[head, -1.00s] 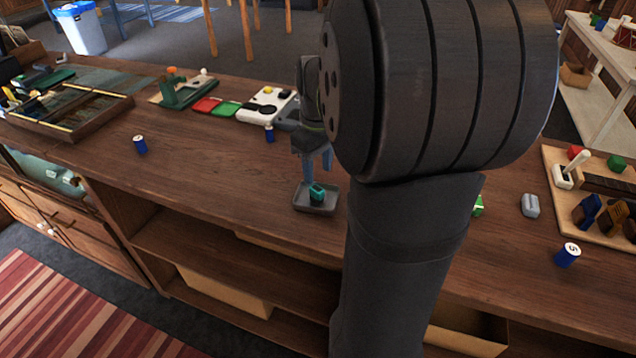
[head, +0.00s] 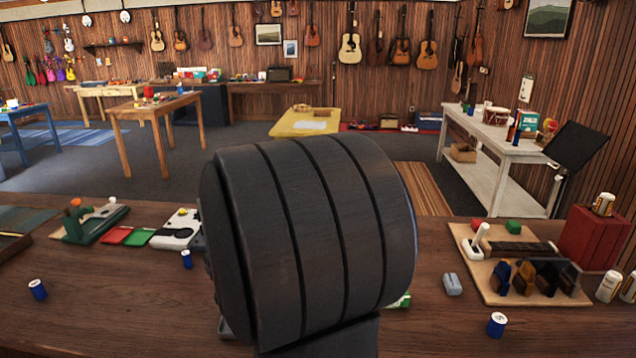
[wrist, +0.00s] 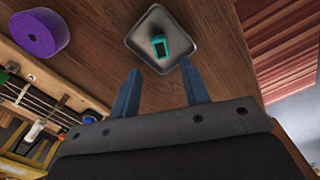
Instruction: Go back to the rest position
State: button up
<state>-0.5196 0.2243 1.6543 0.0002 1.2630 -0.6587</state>
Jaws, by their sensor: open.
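My gripper (wrist: 160,92) shows in the wrist view with its two blue fingers apart and nothing between them. Beyond the fingertips, a small teal item (wrist: 161,46) with a dark face lies in a grey tray (wrist: 141,31) on the wooden counter. The gripper is apart from both. In the head view my own dark arm link fills the middle and hides my gripper, the teal item and most of the tray.
Blue cylinders (head: 496,325) stand on the counter (head: 130,300). A grey block (head: 452,284) and a wooden board (head: 487,287) with coloured pieces are at the right. A purple roll (wrist: 40,33) lies near the tray in the wrist view. The counter's left front is mostly clear.

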notch_tip(320, 180, down, 9)
jog(key=shift+f, duration=0.1)
jog(key=shift+r, duration=1.65)
